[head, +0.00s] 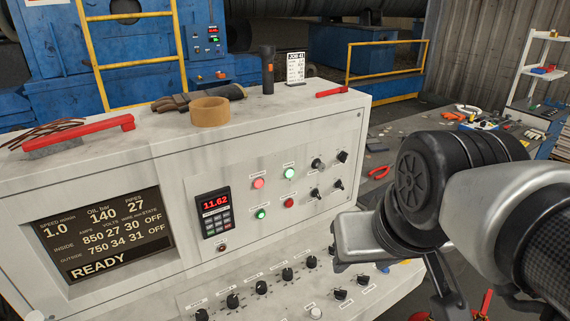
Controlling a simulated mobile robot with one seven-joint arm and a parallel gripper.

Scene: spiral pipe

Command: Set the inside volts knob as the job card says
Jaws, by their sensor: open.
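The job card (295,68) stands upright on top of the console, headed "JOB 41"; its smaller lines are too small to read. The screen (105,232) shows an INSIDE row of 850, 27, 30, OFF, an OUTSIDE row of 750, 34, 31, OFF, and READY. The 27 appears under volts. A row of black knobs (261,287) runs along the sloping lower panel; their labels are too small to read, so I cannot tell which is inside volts. My gripper (350,250) is at the right over the panel, apart from these knobs and empty; its fingertips are not clearly visible.
A keypad with a red 11.62 display (215,203), lit buttons (289,173) and more knobs (316,164) are on the upright face. A tape roll (210,112), gloves (200,97) and a torch (268,70) lie or stand on top. My arm covers the right side.

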